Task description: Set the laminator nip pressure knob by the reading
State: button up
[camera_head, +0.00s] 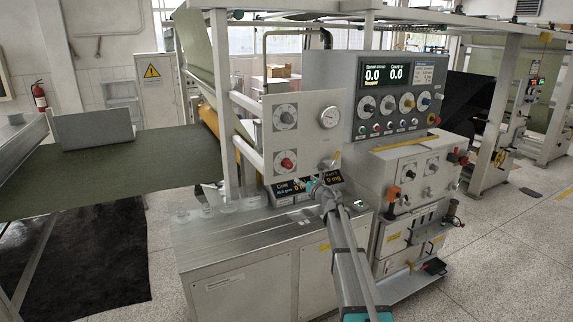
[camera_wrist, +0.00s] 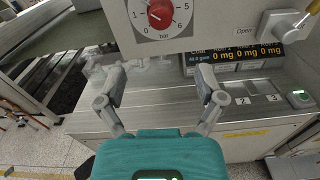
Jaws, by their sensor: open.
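A red knob (camera_wrist: 161,14) with a numbered dial marked bar sits on a grey upright panel; its pointer setting is hard to read. It also shows low on the panel in the head view (camera_head: 287,162). A black display (camera_wrist: 235,52) below the panel shows several readings of 0 mg and a partly hidden "Coat" field. In the wrist view, my gripper (camera_wrist: 161,82) is open and empty, its fingers spread below the knob and over the bench. In the head view my gripper (camera_head: 318,186) is in front of the display and partly covers it.
A dark knob (camera_head: 285,117) and a round gauge (camera_head: 330,117) are higher on the panel. A lever marked Open (camera_wrist: 287,22) is at right. Small numbered pads (camera_wrist: 258,99) and a green-lit button (camera_wrist: 300,97) lie on the bench (camera_head: 235,235). Clear cups (camera_head: 228,204) stand at its left.

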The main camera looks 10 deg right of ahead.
aim_at(289, 166)
jog(key=shift+w, duration=0.1)
dwell(0.3)
jog(key=x, duration=1.3)
jog(key=shift+w+a, duration=0.15)
jog(key=shift+w, duration=0.15)
jog(key=c, duration=1)
jog(key=shift+a, duration=0.15)
jog(key=shift+c, duration=0.7)
